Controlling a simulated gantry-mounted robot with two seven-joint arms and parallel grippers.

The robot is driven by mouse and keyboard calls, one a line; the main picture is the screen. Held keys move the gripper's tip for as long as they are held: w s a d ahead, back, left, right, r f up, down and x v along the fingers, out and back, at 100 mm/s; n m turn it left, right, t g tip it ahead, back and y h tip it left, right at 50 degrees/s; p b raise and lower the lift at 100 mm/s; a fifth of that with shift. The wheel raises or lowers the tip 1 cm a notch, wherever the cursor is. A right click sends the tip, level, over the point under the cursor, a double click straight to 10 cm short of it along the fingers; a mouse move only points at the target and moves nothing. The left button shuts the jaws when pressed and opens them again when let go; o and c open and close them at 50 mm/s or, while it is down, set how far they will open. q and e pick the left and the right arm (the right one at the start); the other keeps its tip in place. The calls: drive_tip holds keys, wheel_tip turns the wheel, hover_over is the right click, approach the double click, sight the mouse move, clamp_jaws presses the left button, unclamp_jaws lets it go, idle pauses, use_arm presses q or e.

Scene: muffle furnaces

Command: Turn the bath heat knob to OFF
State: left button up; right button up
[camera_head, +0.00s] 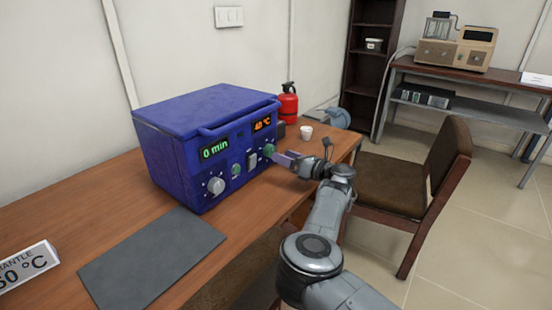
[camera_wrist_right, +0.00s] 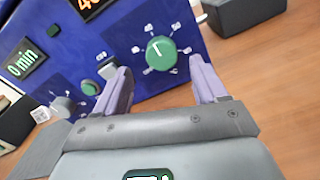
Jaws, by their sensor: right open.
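The blue bath (camera_head: 205,145) stands on the wooden table, with a green display reading 0 min and an orange display reading about 40 °C. The green heat knob (camera_head: 269,151) is on the right of its front panel, under the orange display. In the right wrist view the green knob (camera_wrist_right: 161,51) has a white mark and printed numbers around it. My right gripper (camera_head: 283,158) is open in front of this knob. In the wrist view its two purple fingers (camera_wrist_right: 160,82) are apart, to either side below the knob. I cannot tell whether they touch it. My left gripper is not in view.
A smaller green knob (camera_wrist_right: 90,87) and a grey-white dial (camera_head: 215,186) are further left on the panel. A grey mat (camera_head: 150,258) lies in front. A white cup (camera_head: 306,132) and a red extinguisher (camera_head: 288,102) are behind. A chair (camera_head: 420,180) stands right.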

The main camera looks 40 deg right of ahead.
sight(273, 151)
drive_tip(key=shift+b+x, duration=0.65)
drive_tip(key=shift+x, duration=1.5)
drive_tip(key=shift+d, duration=0.15)
drive_tip(key=shift+c, duration=0.4)
drive_tip(key=c, duration=1)
